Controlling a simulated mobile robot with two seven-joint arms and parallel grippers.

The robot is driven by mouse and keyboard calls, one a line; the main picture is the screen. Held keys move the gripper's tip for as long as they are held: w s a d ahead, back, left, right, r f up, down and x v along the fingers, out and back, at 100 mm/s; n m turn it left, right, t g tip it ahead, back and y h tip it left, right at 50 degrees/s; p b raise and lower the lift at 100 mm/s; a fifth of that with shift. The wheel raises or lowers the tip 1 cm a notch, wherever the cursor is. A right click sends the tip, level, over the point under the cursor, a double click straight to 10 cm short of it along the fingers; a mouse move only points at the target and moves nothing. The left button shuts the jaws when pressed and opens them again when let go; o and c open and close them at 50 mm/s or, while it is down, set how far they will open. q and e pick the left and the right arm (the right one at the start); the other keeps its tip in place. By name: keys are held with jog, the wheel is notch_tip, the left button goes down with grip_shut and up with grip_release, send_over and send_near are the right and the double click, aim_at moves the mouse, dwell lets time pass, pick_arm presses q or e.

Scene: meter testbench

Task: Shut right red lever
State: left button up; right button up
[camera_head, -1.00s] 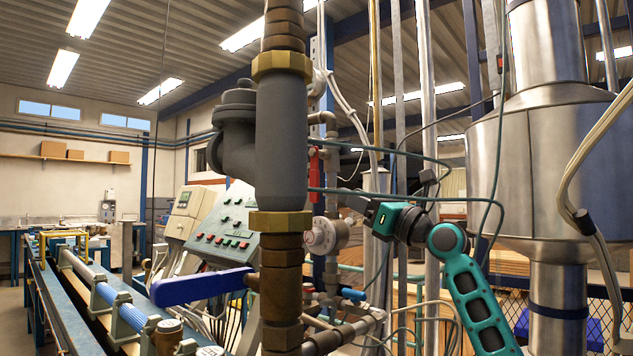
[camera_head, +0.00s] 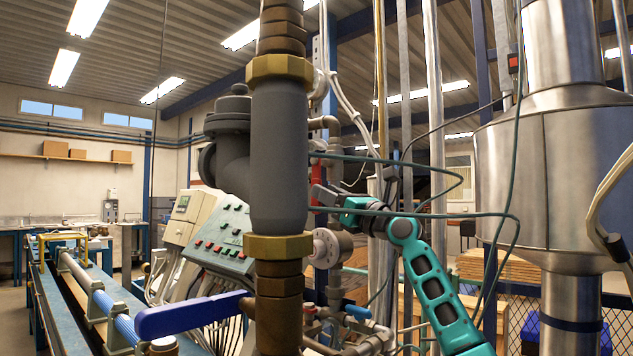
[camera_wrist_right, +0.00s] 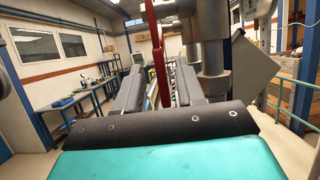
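The right red lever (camera_head: 317,172) hangs roughly upright on the pipework just right of the large grey pipe in the head view, partly covered by my gripper. In the right wrist view the red lever (camera_wrist_right: 158,50) is a long upright bar straight ahead, its lower end between the finger lines. My right gripper (camera_head: 322,194) is at the lever in the head view. In the wrist view its two dark fingers (camera_wrist_right: 160,82) are apart, one on each side of the lever. I cannot tell whether either finger touches it. My left gripper is out of view.
A thick grey pipe with brass nuts (camera_head: 279,155) stands close in front, with a blue lever (camera_head: 190,315) at its lower left. Green cables (camera_head: 440,213) cross near my right arm. A control panel (camera_head: 222,240) and a large steel tank (camera_head: 535,180) stand nearby.

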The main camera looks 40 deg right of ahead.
jog(key=shift+p+x, duration=0.4)
jog(key=shift+x, duration=1.65)
grip_shut()
